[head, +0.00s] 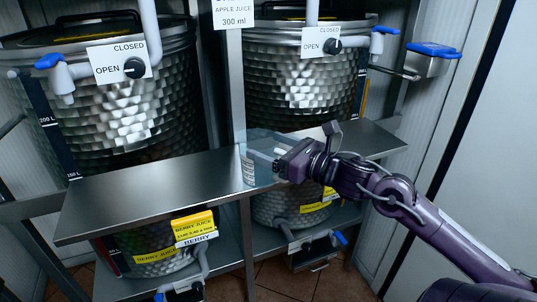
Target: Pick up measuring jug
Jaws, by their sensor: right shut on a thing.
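The measuring jug (249,172) is a clear, see-through vessel with dark markings on its side. It is at the front of the steel shelf (150,187), near the middle of the head view. My right gripper (277,163) comes in from the right and is shut on the jug. The gripper hides the jug's right side. I cannot tell whether the jug's base touches the shelf. My left gripper is not in view.
Two large dimpled steel tanks (120,110) (295,85) with taps and open/closed signs stand behind the shelf. A sign for apple juice (233,15) hangs above. The shelf's left part is bare.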

